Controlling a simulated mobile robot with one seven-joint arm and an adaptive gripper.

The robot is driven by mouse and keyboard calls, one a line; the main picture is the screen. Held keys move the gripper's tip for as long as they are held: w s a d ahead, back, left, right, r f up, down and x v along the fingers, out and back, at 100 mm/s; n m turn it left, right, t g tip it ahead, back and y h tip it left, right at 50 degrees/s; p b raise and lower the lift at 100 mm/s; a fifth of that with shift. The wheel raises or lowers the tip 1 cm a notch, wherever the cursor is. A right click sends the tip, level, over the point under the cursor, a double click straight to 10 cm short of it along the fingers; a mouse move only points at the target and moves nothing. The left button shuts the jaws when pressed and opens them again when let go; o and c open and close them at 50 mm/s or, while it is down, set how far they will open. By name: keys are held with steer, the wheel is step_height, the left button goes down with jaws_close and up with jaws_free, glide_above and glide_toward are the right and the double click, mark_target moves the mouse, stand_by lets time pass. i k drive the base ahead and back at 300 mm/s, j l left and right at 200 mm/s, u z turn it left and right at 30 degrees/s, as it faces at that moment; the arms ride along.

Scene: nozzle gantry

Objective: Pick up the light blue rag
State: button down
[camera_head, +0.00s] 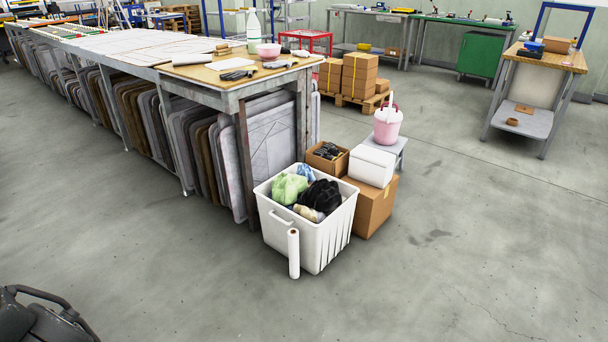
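A light blue rag (306,173) lies in a white plastic bin (335,235) on the floor, at the back of its contents. Only a small part of the rag shows. A light green cloth (289,188) is in front of it to the left, and a black cloth (321,196) is in front of it to the right. A pale, yellowish cloth (309,214) lies near the front. The rest of the rag is hidden. I do not see my gripper.
A white roll (294,253) stands against the bin's front. A long worktable (222,84) is behind left. Cardboard boxes (374,208) and a white box (372,166) adjoin the bin. A dark object (42,318) is at lower left. Floor in front is clear.

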mark_target(304, 170)
steer(key=i+l, duration=0.2)
steer(key=i, duration=0.4)
steer(key=i+l, duration=0.15)
steer(key=i, duration=0.4)
steer(key=i+l, duration=0.2)
steer(key=i, duration=0.4)
steer(key=i+l, duration=0.15)
steer(key=i, duration=0.4)
steer(key=i+l, duration=0.2)
steer(key=i, duration=0.4)
steer(key=l+z, duration=0.05)
